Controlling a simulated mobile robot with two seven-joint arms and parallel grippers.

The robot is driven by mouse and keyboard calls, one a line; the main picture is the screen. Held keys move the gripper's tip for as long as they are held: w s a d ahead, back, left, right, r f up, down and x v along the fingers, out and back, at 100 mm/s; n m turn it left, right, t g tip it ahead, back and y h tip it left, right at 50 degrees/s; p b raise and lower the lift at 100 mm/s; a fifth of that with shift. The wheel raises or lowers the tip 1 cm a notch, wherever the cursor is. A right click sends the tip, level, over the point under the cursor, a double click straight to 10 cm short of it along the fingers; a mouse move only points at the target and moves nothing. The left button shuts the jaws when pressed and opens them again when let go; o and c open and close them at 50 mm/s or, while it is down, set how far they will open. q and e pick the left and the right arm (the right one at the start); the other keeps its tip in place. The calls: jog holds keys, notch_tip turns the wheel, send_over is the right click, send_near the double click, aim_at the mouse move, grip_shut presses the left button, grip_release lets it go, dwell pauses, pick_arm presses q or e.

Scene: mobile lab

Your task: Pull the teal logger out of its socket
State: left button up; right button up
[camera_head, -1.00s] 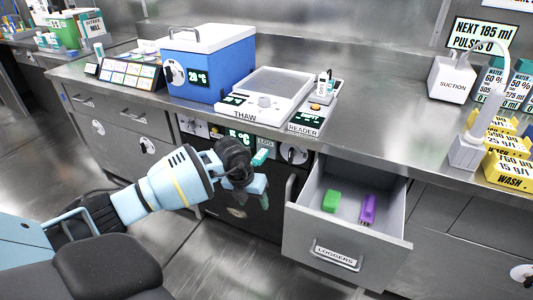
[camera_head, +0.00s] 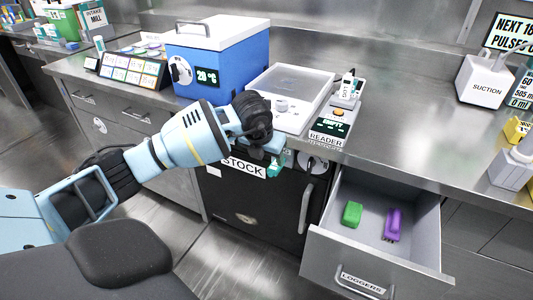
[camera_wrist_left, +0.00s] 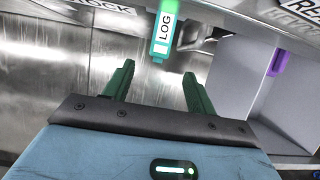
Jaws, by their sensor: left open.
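The teal logger (camera_wrist_left: 162,38) shows in the left wrist view, with a white LOG label, hanging down at the top of the picture. Its upper end is cut off there, so its seat in the socket is hidden. My left gripper (camera_wrist_left: 157,78) is open and empty. Its two green fingers point toward the logger, which lies beyond the fingertips and roughly between their lines. In the head view the left gripper (camera_head: 271,160) is at the top front of the dark STOCK cabinet (camera_head: 250,208), and my wrist covers part of the panel. My right gripper is not in view.
An open drawer (camera_head: 433,240) to the right holds a green block (camera_head: 352,214) and a purple one (camera_head: 393,224). Above are the counter edge, the reader (camera_head: 331,128), the thaw unit (camera_head: 300,82) and a blue box (camera_head: 215,62). The floor in front is clear.

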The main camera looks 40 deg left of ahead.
aim_at(270, 176)
pick_arm(q)
jog(key=b+x, duration=0.1)
jog(key=x, duration=0.5)
jog(key=shift+w+f, duration=0.1)
jog(key=shift+f, duration=0.25)
jog(key=shift+w+f, duration=0.2)
jog(key=shift+f, duration=0.2)
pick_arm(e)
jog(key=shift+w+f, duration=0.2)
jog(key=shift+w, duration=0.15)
pick_arm(q)
jog(key=shift+a, duration=0.1)
jog(key=c, duration=1.1)
jog(key=shift+o, duration=0.2)
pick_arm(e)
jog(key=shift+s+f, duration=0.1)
pick_arm(q)
jog(key=shift+s+p, duration=0.4)
jog(key=shift+s, duration=0.05)
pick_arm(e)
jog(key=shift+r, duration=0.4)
